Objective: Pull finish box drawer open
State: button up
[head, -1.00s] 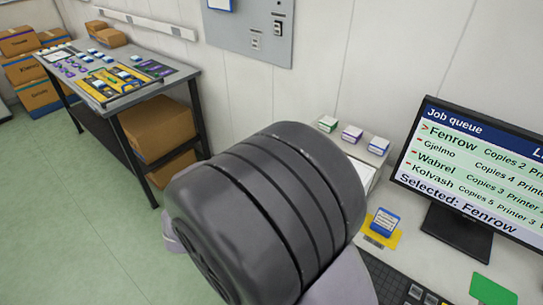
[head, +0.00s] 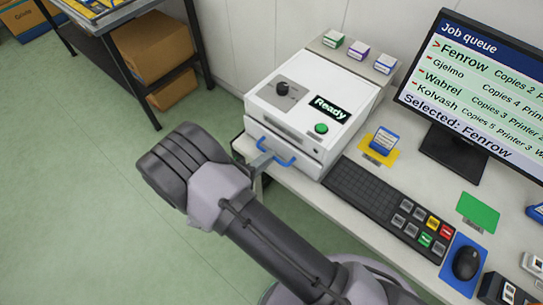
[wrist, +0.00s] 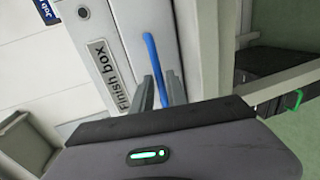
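The finish box (head: 318,88) is a white unit with a dark knob, a green button and a display reading "Ready". Its drawer front (head: 285,138) carries a blue bar handle (head: 276,150), and the drawer looks shut. In the wrist view the label "Finish box" (wrist: 110,76) is beside the blue handle (wrist: 153,55). My gripper (wrist: 160,82) is at the handle, one finger on each side of the bar. The fingers look apart, with a narrow gap; I cannot tell whether they touch it. In the head view my gripper (head: 260,162) is partly hidden by my wrist.
A keyboard (head: 378,200), a monitor (head: 470,90) and a mouse (head: 466,264) are on the desk to the right. Several small boxes (head: 357,51) stand behind the finish box. A dark-framed table (head: 110,75) with cartons is at upper left. The green floor in front is clear.

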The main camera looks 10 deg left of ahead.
jog(key=shift+x, duration=1.3)
grip_shut()
dwell(0.5)
